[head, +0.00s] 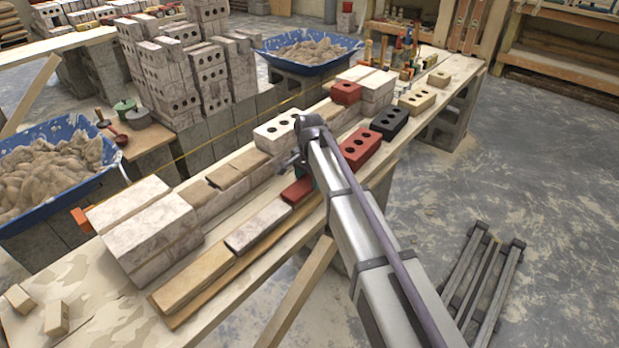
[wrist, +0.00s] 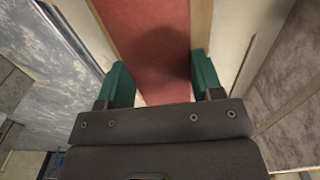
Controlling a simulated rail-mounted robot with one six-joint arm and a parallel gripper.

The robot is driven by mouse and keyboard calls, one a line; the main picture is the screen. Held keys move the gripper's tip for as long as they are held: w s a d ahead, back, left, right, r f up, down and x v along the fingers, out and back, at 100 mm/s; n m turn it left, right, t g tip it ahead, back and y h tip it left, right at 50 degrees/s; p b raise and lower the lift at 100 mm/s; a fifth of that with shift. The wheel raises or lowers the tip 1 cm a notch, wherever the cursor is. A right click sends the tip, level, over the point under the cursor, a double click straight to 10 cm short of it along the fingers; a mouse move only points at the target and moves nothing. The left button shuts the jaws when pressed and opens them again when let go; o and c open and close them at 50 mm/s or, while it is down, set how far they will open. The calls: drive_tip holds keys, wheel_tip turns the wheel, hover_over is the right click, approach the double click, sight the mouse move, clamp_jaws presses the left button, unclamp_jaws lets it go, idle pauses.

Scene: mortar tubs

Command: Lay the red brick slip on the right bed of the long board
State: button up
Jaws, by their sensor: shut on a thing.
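The red brick slip (head: 297,191) is at the right end of a row on the long board (head: 238,266), beyond a tan slip (head: 192,279) and a whitish slip (head: 258,228). My gripper (head: 308,178) is over the red slip, and my arm hides its right part. In the wrist view the red slip (wrist: 150,40) runs between the two green fingers of my gripper (wrist: 162,82), which is shut on it. The slip looks low over the board and in line with the row; I cannot tell whether it touches the bed.
Large pale blocks (head: 150,228) stand behind the board's left end. A white holed brick (head: 278,132) is behind my gripper. A red holed brick (head: 360,148) and a black one (head: 390,122) lie to its right. Blue mortar tubs (head: 310,52) stand behind the bench.

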drive_tip(key=shift+f, duration=0.2)
drive_tip(key=o, duration=1.3)
drive_tip(key=shift+c, duration=0.2)
drive_tip(key=shift+r, duration=0.15)
wheel_tip(320, 180, up, 11)
drive_tip(key=p, duration=1)
drive_tip(key=shift+p, duration=0.35)
drive_tip(key=shift+f, duration=0.2)
